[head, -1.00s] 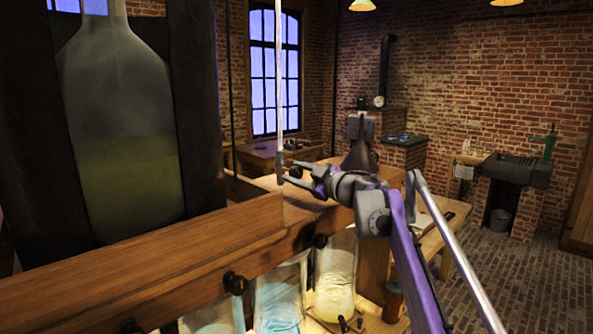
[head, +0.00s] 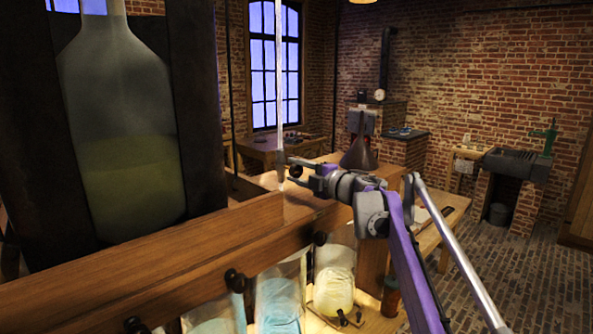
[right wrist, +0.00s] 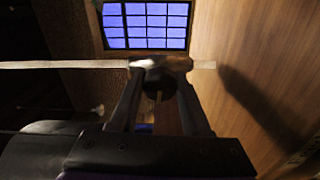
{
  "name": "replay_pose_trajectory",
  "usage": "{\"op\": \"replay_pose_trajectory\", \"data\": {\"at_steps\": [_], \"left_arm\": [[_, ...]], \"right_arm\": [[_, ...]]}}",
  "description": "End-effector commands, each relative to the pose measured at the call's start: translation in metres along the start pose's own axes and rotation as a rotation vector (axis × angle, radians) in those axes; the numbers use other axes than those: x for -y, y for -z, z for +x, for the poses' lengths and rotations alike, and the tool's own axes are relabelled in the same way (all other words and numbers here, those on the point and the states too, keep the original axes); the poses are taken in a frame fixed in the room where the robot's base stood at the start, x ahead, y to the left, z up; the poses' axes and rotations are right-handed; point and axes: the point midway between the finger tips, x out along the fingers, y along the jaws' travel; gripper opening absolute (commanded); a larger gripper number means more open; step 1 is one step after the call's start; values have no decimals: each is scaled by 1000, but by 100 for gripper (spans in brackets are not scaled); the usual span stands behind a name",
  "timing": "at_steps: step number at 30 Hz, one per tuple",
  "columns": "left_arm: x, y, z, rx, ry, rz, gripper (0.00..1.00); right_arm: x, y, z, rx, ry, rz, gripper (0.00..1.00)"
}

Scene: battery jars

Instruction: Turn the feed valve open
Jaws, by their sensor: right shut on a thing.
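My right gripper (head: 292,172) is at the lower part of a thin upright glass tube (head: 279,90), just above the wooden beam. In the right wrist view its two fingers (right wrist: 160,68) close around a small dark round knob (right wrist: 160,82), which looks like the feed valve's handle. The pale tube (right wrist: 60,65) runs across that view just beyond the fingertips. How far the valve is turned cannot be told. A large glass bottle (head: 125,180) with greenish liquid stands at the left in a dark frame. My left gripper is not in view.
Below the wooden beam (head: 180,255) stand glass jars with blue liquid (head: 278,300) and yellowish liquid (head: 334,290), with dark knobs (head: 235,280) near them. A dark cone-shaped funnel (head: 359,150) stands on the bench behind my arm.

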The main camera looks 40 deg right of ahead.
Motion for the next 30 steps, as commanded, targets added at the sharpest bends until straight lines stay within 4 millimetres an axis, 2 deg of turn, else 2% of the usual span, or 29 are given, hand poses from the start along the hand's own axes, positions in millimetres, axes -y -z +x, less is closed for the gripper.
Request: {"op": "replay_pose_trajectory", "data": {"at_steps": [9,23,24,28,30], "left_arm": [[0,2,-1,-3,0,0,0],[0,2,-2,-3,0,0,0],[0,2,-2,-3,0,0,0],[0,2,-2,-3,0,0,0],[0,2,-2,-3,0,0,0]], "right_arm": [[0,0,0,0,0,-86,0],[0,0,0,0,0,-96,0],[0,0,0,0,0,-96,54],[0,0,0,0,0,-95,76],[0,0,0,0,0,-95,76]]}}
